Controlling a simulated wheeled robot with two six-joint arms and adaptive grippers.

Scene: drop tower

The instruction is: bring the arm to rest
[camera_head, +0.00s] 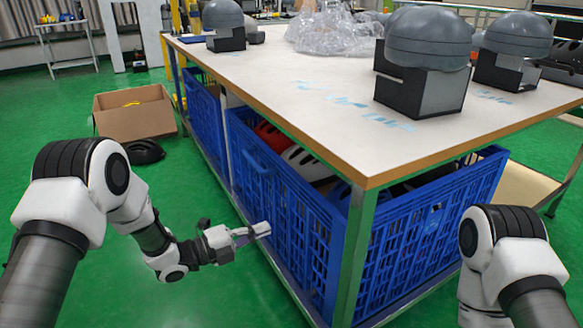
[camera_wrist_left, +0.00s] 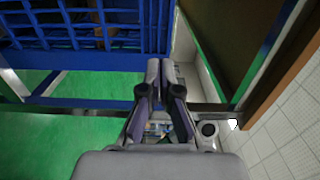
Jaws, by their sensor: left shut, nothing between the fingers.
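My left arm (camera_head: 133,212) comes in from the left in the head view and reaches toward the table's left side. My left gripper (camera_head: 262,230) is shut and empty, in front of the blue crate's side in the picture; I cannot tell whether it touches. In the left wrist view the left gripper's fingers (camera_wrist_left: 166,68) lie close together with nothing held. My right arm (camera_head: 505,262) shows at the lower right of the head view, and its gripper is out of view.
A table (camera_head: 300,92) carries dark head forms on blocks (camera_head: 422,62) and clear plastic wrap (camera_head: 334,32). Blue crates (camera_head: 290,190) with helmets stand beneath it. A cardboard box (camera_head: 135,122) sits on the green floor at left. Open floor lies around the left arm.

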